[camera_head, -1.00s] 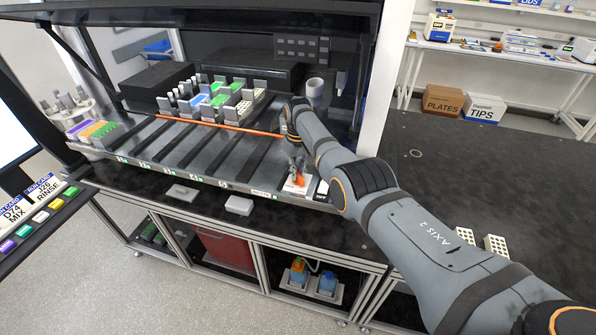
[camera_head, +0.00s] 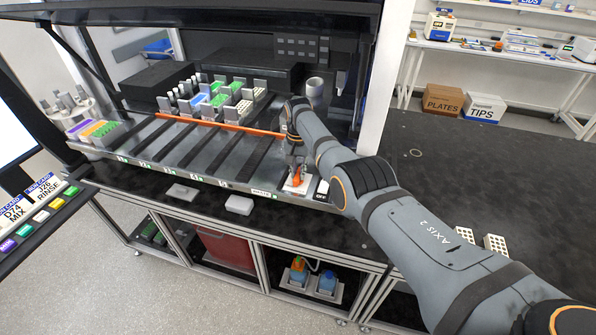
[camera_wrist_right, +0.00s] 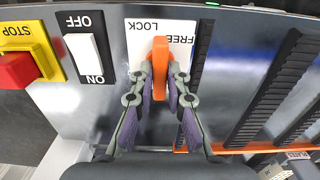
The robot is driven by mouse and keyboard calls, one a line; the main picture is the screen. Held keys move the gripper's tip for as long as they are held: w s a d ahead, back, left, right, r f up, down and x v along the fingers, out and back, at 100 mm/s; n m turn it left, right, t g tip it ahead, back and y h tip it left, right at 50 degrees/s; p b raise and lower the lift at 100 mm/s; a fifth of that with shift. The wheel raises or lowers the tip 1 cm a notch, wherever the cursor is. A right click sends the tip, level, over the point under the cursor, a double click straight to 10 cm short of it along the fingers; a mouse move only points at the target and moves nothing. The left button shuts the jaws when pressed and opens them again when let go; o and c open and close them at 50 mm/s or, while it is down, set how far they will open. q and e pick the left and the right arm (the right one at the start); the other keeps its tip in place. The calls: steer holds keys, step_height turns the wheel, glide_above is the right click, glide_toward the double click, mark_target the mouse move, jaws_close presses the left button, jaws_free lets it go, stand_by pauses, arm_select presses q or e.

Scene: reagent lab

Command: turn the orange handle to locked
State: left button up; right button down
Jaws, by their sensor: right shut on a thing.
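The orange handle (camera_head: 297,181) stands on a white plate (camera_head: 289,187) at the front right of the deck. In the right wrist view the orange handle (camera_wrist_right: 160,62) lies between the two fingers of my right gripper (camera_wrist_right: 160,78), which is shut on it. The plate (camera_wrist_right: 135,50) carries the words LOCK and FREE beside the handle. Part of the lettering is covered, and which word the handle points at is hard to tell. In the head view my right gripper (camera_head: 296,168) reaches down onto the handle from above. My left gripper is not in view.
A white rocker switch (camera_wrist_right: 84,58) marked ON and OFF and a red stop button (camera_wrist_right: 16,71) on yellow sit beside the plate. A long orange bar (camera_head: 215,124) crosses the dark deck rails. Racks (camera_head: 215,95) and a grey cup (camera_head: 315,90) stand behind.

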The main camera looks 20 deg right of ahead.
mark_target(298, 173)
steer(key=shift+w+r, duration=0.1)
stand_by(0.4)
steer(key=c, duration=1.3)
jaws_free()
step_height(298, 173, up, 12)
steer(key=shift+f, duration=0.1)
